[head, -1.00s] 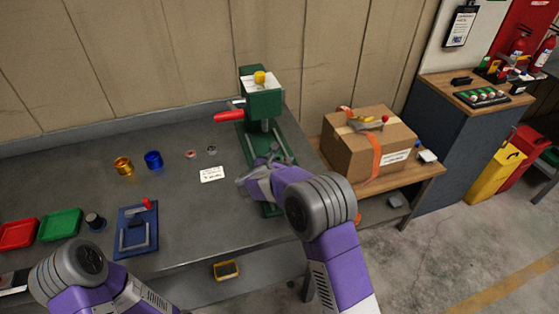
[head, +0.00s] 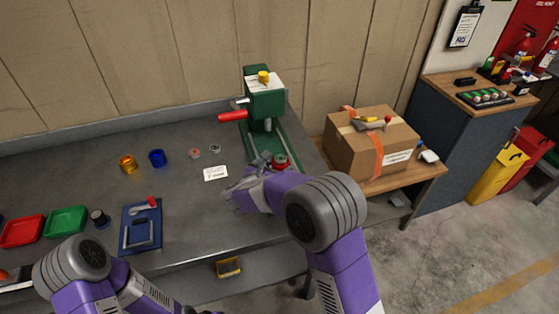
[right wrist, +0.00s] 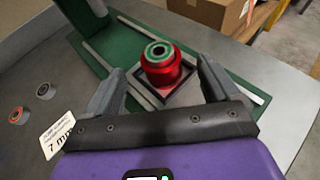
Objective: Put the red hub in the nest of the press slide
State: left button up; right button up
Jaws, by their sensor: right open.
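The red hub (right wrist: 160,64), a stepped round part with a bore in its top, stands upright inside the dark square frame of the nest (right wrist: 182,97) on the press slide. It also shows in the head view (head: 281,162), in front of the green press (head: 265,104). My right gripper (right wrist: 160,84) is open, with one finger on each side of the hub and a visible gap to each. In the head view the right gripper (head: 254,178) is partly hidden by its own wrist. How deep the hub sits is hidden. My left gripper is out of view.
A white card (head: 215,173) and two small rings (head: 215,148) lie left of the press. Gold (head: 128,164) and blue (head: 157,158) parts, red and green trays (head: 66,221) and a blue fixture (head: 142,230) stand further left. A cardboard box (head: 370,145) is at the right.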

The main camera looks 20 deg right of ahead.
jog(key=v, duration=0.4)
jog(key=shift+s, duration=0.1)
dwell(0.3)
